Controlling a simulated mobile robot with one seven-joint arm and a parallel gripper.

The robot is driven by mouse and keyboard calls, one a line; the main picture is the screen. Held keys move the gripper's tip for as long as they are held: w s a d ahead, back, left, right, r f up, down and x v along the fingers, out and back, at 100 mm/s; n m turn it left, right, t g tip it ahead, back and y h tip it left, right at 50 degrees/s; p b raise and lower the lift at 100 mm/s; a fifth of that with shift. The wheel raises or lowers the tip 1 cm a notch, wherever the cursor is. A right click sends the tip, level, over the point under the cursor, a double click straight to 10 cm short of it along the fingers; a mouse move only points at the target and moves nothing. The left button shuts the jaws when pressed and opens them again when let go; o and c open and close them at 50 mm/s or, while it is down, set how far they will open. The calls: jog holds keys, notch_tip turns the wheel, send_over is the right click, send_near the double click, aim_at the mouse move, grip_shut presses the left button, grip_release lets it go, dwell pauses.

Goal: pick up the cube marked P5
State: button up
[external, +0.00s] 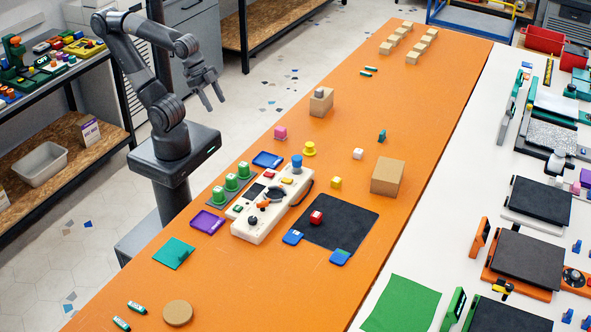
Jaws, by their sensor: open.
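Several small cubes sit on the orange table: a pink cube (280,133), a white cube (358,154), a yellow cube (336,183) and a red cube (316,217) on a black mat (350,222). The markings are too small to read, so I cannot tell which cube is P5. My gripper (215,104) is open and empty, raised at the table's left side. It is apart from all the cubes; the pink one is nearest to it in the picture.
A white control panel (246,226) with knobs lies left of the mat. Cardboard boxes stand at the right (388,178) and farther back (321,104). Small wooden blocks (412,57) line the far end.

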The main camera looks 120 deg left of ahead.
jog(key=g, duration=0.6)
send_over(336, 180)
notch_tip(336, 180, down, 18)
jog(key=shift+m, duration=0.4)
notch_tip(336, 180, down, 11)
jog(key=shift+a+r, duration=0.15)
jog(key=shift+c, duration=0.4)
